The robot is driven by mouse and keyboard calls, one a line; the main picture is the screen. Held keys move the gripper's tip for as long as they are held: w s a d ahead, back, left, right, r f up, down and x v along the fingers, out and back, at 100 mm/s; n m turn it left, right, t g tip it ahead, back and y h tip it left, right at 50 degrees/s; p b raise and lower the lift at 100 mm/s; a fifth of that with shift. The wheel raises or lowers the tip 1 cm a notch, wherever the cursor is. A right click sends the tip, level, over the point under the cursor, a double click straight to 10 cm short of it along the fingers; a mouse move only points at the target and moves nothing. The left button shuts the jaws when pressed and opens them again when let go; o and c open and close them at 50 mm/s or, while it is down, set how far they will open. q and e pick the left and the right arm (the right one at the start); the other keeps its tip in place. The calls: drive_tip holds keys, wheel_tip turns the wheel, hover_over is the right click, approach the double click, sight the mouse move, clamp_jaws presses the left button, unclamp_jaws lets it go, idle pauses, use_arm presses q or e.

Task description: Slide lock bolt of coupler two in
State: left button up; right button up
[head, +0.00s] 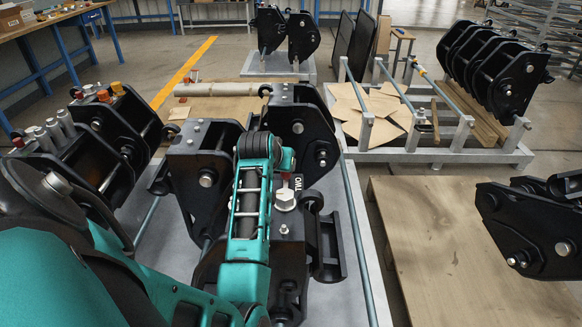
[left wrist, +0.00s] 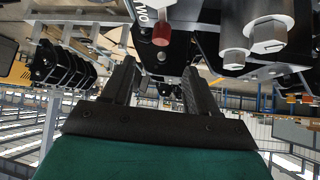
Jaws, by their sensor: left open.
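Coupler two (head: 296,235), a black block with a white TWO label, stands on the grey pallet, partly covered by my left arm. My arm hides the fingers in the head view. My right gripper is not in view.
Other black couplers (head: 110,125) stand close at the left. More silver hex bolts (left wrist: 268,38) show in the left wrist view. A wooden board (head: 450,235) lies to the right, with a black coupler (head: 535,225) over its right side. A rack (head: 420,152) stands behind.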

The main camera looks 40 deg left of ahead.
sight(286, 178)
use_arm(q)
drive_tip(key=b+x, duration=0.2)
drive_tip(key=x, duration=0.8)
drive_tip(key=shift+w+a+f+b, duration=0.1)
drive_tip(key=shift+f+b, duration=0.15)
drive_tip(key=shift+b, duration=0.1)
drive_tip(key=shift+w+a+f, duration=0.25)
drive_tip(key=shift+w+f, duration=0.2)
drive_tip(key=shift+w, duration=0.05)
drive_tip(key=shift+c, duration=0.4)
clamp_jaws()
